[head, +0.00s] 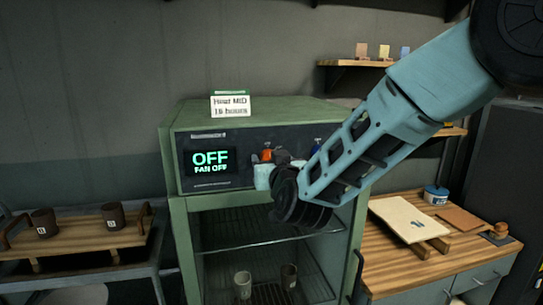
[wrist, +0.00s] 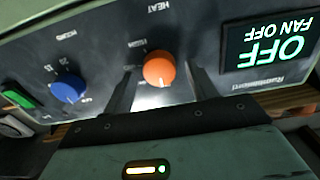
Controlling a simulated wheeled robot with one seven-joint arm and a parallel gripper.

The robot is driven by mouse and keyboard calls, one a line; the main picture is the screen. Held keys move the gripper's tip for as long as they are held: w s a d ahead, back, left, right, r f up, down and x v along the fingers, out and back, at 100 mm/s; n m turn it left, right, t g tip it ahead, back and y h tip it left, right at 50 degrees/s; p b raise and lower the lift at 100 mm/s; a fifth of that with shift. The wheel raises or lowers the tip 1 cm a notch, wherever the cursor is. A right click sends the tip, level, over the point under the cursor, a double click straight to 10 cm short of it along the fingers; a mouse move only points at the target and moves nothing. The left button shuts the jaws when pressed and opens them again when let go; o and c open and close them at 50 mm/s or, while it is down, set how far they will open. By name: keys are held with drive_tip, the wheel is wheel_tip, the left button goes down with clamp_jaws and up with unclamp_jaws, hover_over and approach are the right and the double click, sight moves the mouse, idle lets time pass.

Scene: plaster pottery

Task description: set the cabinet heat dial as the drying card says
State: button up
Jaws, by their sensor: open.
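The drying card (head: 231,105) stands on top of the green cabinet (head: 178,135) and reads "Heat MID" and, it seems, "16 hours". The cabinet display (head: 210,161) reads OFF and FAN OFF; it also shows upside down in the wrist view (wrist: 270,45). The orange heat dial (wrist: 159,68) sits under the label HEAT, and a bit of it shows in the head view (head: 267,154). My gripper (wrist: 163,78) is open, with one finger on each side of the dial. I cannot tell whether the fingers touch it. The pointer's exact setting is unclear.
A blue hours dial (wrist: 68,88) and a green switch (wrist: 17,99) are on the same panel. Cups (head: 243,284) stand inside the cabinet below. A cart with brown cups (head: 113,215) is left; a wooden bench (head: 400,270) is right.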

drive_tip(key=c, duration=1)
drive_tip(key=shift+f+m+b, duration=0.15)
drive_tip(key=shift+m+b, duration=0.15)
drive_tip(key=shift+b, duration=0.4)
drive_tip(key=shift+d+f+m+b, duration=0.1)
drive_tip(key=shift+d+m+b, duration=0.05)
drive_tip(key=shift+m+b, duration=5.4)
drive_tip(key=shift+d+f+m+b, duration=0.1)
drive_tip(key=shift+m+b, duration=3.85)
drive_tip(key=shift+b, duration=3.15)
drive_tip(key=shift+r, duration=0.1)
